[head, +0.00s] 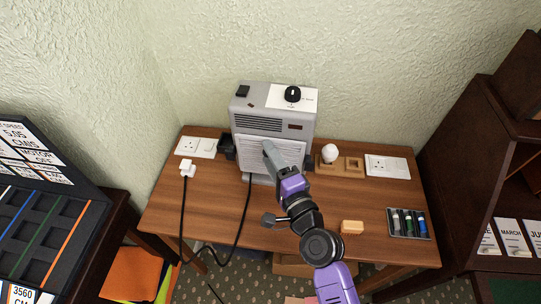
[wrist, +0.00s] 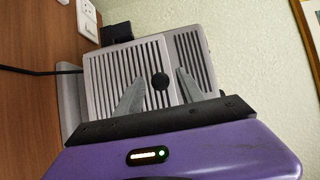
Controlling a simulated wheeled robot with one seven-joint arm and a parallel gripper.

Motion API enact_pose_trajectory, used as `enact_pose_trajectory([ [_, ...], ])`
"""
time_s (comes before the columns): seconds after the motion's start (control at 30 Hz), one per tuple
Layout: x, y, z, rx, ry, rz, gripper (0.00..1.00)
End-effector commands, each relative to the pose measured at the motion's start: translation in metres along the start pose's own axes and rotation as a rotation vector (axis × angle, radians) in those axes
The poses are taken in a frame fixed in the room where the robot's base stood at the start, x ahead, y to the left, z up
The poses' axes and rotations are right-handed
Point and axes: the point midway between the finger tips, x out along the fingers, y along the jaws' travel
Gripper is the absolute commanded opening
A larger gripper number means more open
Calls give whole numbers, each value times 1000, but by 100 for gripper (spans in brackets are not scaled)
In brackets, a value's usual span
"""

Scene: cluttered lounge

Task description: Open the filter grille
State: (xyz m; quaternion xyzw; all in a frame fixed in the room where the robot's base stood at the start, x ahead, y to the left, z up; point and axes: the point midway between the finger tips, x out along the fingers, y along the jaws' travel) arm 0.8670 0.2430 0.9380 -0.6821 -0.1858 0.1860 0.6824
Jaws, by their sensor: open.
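A grey appliance (head: 262,117) stands upright against the wall on the wooden desk. Its light slatted filter grille (wrist: 125,73) covers the lower front and looks closed. In the head view the filter grille (head: 288,153) is partly hidden by my arm. A round black knob (wrist: 160,81) sits on the grille. My gripper (wrist: 158,88) is open in front of the grille, with one finger on each side of the knob. I cannot tell whether the fingers touch it. In the head view my gripper (head: 268,150) overlaps the grille, and its tips are hard to make out.
A black cable (head: 243,215) hangs over the front.

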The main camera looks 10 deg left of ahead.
Motion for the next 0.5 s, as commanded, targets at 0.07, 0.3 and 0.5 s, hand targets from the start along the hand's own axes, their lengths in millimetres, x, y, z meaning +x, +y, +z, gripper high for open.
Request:
enact_pose_trajectory([
  [0.07, 0, 0, 0, 0, 0, 0, 43],
  [0.3, 0, 0, 0, 0, 0, 0, 0],
  [0.5, 0, 0, 0, 0, 0, 0, 0],
])
